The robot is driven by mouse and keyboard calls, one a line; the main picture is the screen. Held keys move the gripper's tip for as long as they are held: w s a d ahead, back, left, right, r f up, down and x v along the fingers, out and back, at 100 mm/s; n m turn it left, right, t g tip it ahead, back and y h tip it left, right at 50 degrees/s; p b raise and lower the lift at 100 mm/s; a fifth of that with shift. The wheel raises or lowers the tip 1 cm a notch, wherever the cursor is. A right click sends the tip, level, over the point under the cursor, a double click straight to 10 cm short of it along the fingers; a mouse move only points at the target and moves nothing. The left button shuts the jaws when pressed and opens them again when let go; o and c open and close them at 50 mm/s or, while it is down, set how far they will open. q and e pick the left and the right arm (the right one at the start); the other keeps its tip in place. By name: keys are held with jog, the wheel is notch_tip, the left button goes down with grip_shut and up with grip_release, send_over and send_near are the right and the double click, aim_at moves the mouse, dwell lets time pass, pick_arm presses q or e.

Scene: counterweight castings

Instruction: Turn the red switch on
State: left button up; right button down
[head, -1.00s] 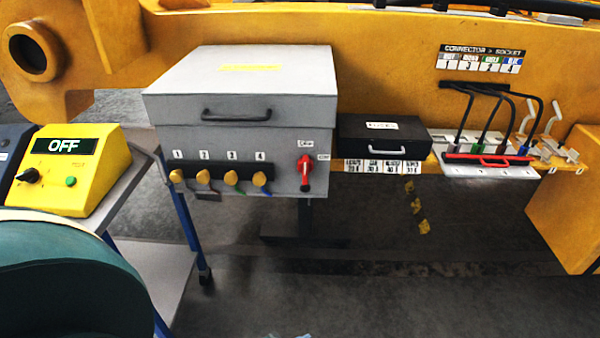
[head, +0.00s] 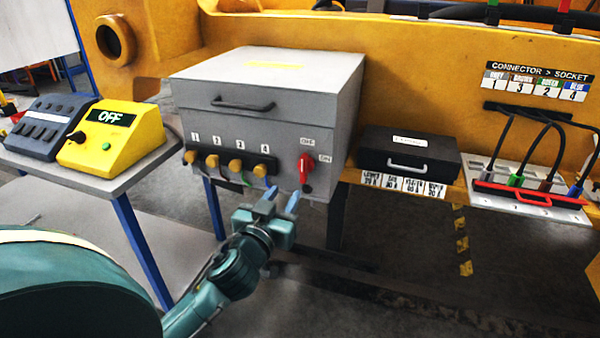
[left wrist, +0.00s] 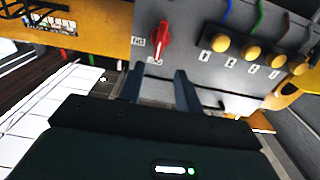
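The red switch (head: 306,167) is a red rotary handle on the front of the grey box (head: 268,125), at its right side, with small labels above it and to its right. Its handle stands roughly upright. It also shows in the left wrist view (left wrist: 160,42), ahead of the fingers. My left gripper (head: 281,202) is just below and a little left of the switch, apart from it. Its two fingers (left wrist: 161,88) are spread with nothing between them. My right gripper is in neither view.
Several yellow knobs (head: 235,166) line the box front, left of the switch. A black case (head: 408,162) stands to the right, beside a connector panel (head: 530,190). A yellow console (head: 112,138) reading OFF stands on a side table (head: 150,168) at left.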

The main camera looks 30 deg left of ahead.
aim_at(302, 169)
pick_arm(q)
jog(key=p+x, duration=0.1)
jog(key=x, duration=0.9)
jog(key=shift+w+d+f, duration=0.1)
jog(key=shift+w, duration=0.15)
jog(key=shift+c, duration=0.5)
grip_shut()
